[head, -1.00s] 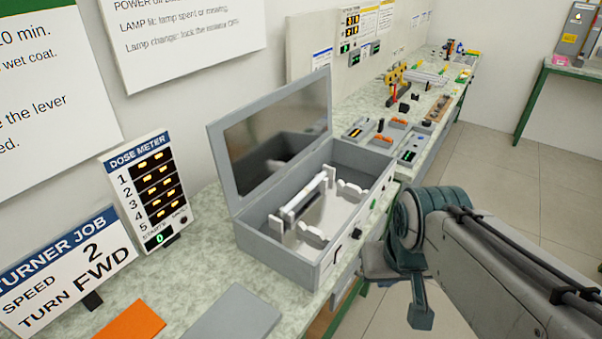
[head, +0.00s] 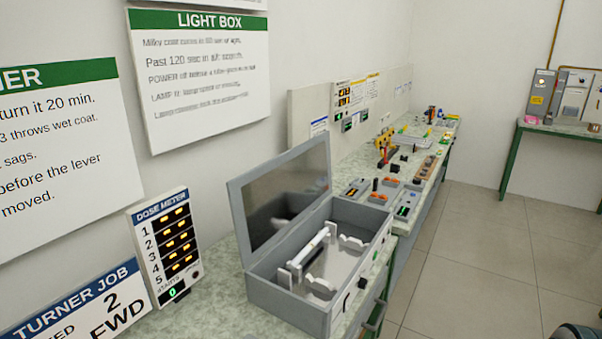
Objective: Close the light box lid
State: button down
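The light box (head: 303,313) is a grey box on the bench. Its lid (head: 237,208) stands open, tilted up at the back left, with a mirror-like inner panel. Inside the box, a white rod (head: 308,247) rests across white notched supports near the left side. Further notched supports to the right hold nothing that I can see. Black buttons show on the box's front face. My gripper is not in view. A small dark piece at the bottom right corner seems to be part of my arm.
A dose meter (head: 165,245) and a turner job sign (head: 84,312) stand left of the box. Control panels (head: 367,190) and other equipment sit further along the bench (head: 216,268). The floor (head: 467,270) to the right is clear. A second table (head: 562,130) stands at the far right.

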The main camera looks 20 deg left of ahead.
aim_at(267, 201)
jog(key=z, duration=0.55)
jog(key=k, duration=0.75)
jog(key=z, duration=0.3)
jog(key=i, duration=1.3)
jog(key=u, duration=1.25)
jog(key=i, duration=0.85)
jog(key=u, duration=1)
